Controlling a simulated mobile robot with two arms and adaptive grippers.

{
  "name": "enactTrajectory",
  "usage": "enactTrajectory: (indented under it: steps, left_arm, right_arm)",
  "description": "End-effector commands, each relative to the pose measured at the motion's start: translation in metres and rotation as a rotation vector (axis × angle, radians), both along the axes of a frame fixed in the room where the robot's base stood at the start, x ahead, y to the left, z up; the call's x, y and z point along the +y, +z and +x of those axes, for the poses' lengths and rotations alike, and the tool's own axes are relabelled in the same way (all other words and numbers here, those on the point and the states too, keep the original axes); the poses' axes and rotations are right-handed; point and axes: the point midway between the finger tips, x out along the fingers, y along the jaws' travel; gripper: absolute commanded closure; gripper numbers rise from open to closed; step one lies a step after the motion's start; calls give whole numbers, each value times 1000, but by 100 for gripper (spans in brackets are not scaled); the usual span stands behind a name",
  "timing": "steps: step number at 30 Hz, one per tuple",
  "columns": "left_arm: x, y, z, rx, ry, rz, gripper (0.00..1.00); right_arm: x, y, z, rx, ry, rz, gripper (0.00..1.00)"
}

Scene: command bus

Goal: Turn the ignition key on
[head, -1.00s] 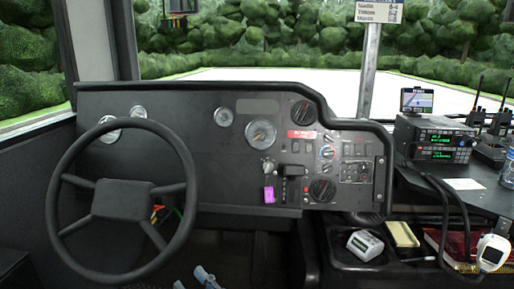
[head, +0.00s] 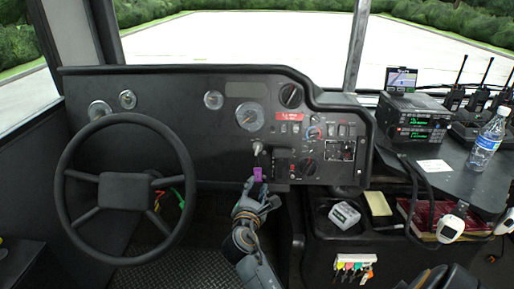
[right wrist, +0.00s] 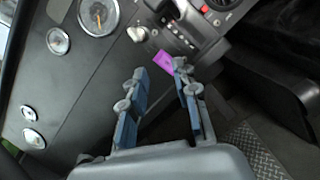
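The ignition switch (head: 257,149) is on the dashboard right of the steering wheel, with a purple key tag (head: 257,174) hanging below it. In the right wrist view the ignition knob (right wrist: 137,33) and the purple tag (right wrist: 162,61) lie just beyond my fingertips. My right gripper (head: 259,189) is below the tag, pointing up at the dashboard. In the right wrist view its two blue-padded fingers (right wrist: 160,75) are apart with nothing clearly held between them. Whether a fingertip touches the tag I cannot tell. My left gripper is not in view.
The steering wheel (head: 125,190) is left of my right arm. The dashboard (head: 200,135) rises ahead. Right of my arm is a console with a white device (head: 344,215), a radio (head: 415,120), cables and a water bottle (head: 487,139). Colored keys (head: 352,267) hang below the console.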

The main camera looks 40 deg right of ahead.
Motion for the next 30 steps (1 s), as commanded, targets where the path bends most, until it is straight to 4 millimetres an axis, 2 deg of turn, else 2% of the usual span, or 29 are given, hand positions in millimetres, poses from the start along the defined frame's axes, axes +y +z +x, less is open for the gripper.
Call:
enactTrajectory:
  steps: [1,3,9,17,24,30]
  left_arm:
    - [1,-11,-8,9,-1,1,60]
    - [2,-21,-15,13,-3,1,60]
    - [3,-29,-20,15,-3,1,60]
    - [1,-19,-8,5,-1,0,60]
    - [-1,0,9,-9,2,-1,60]
    - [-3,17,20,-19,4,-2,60]
  right_arm:
    - [0,10,11,37,11,-88,70]
    - [1,19,21,84,22,-188,70]
    - [-4,28,35,129,32,-283,70]
    - [-38,28,67,128,28,-280,70]
    - [-73,27,101,126,29,-279,70]
    - [-91,27,119,128,30,-278,70]
